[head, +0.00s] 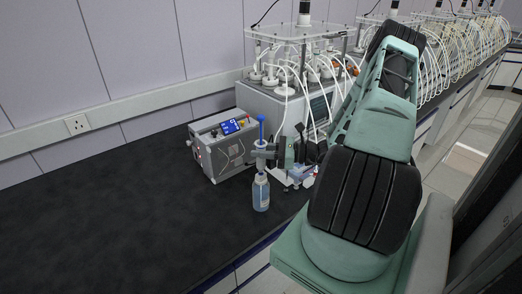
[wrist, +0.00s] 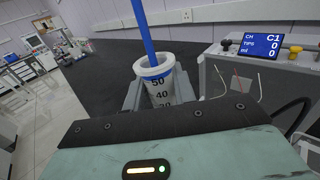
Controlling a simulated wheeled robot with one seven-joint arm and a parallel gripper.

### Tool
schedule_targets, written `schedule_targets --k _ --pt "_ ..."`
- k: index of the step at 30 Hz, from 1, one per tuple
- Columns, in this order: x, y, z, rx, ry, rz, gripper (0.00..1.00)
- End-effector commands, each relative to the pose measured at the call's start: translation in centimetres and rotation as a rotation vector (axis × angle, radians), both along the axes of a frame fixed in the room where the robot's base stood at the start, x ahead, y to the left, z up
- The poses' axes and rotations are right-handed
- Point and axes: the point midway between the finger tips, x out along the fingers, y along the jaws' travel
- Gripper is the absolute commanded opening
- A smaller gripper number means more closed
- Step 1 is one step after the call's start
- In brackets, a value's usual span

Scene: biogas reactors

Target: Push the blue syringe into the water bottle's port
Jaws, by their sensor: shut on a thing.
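The syringe has a blue plunger rod (head: 262,131) and a clear graduated barrel (wrist: 159,84) with the marks 50 and 40 readable in the wrist view. It stands about upright. My gripper (head: 265,152) is shut around the barrel, with one finger on each side in the wrist view (wrist: 158,96). The plunger stands well out of the barrel. The water bottle (head: 261,193), clear with bluish liquid and a pale label, stands on the dark bench right below the syringe. The syringe's lower end lines up with the bottle's neck; I cannot tell whether it is in the port.
A grey control box (head: 222,146) with a blue display stands just behind and left of the bottle; its display (wrist: 262,40) shows in the wrist view. A reactor unit (head: 290,100) with many white tubes stands behind. The dark bench (head: 110,215) is clear on the left.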

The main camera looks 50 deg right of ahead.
Motion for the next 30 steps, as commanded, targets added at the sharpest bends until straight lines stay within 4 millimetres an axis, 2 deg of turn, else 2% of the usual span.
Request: schedule_targets --k 30 --pt "0.01 -0.01 -0.48 0.000 0.000 0.000 0.03"
